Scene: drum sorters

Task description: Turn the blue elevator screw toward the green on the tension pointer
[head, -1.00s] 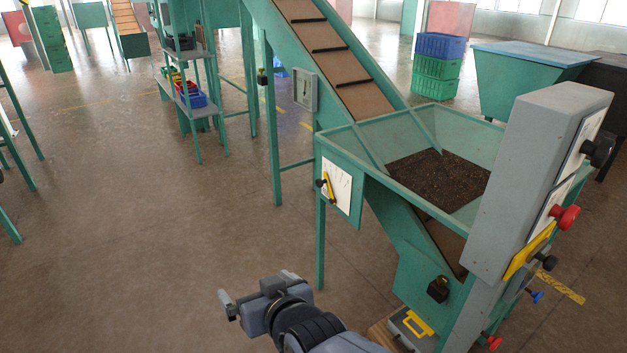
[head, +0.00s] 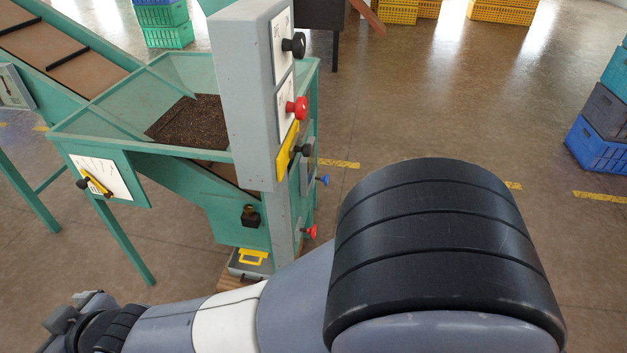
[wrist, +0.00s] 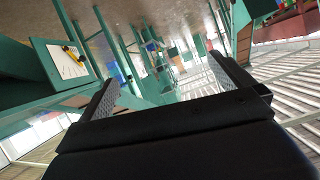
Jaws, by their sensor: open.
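A small blue knob (head: 333,182), likely the elevator screw, sticks out to the right from the machine's side below the grey control box. A white dial plate (head: 105,177) with a yellow pointer (head: 95,184) is on the hopper's left front; no green mark can be made out. The dial plate also shows at upper left in the wrist view (wrist: 62,60). My gripper (wrist: 165,72) is open, with nothing between its fingers. In the head view my arm's end lies at lower left, partly cut off, well left of the blue knob.
A lower red knob (head: 310,232) is near the post. The green hopper (head: 190,65) holds dark grains.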

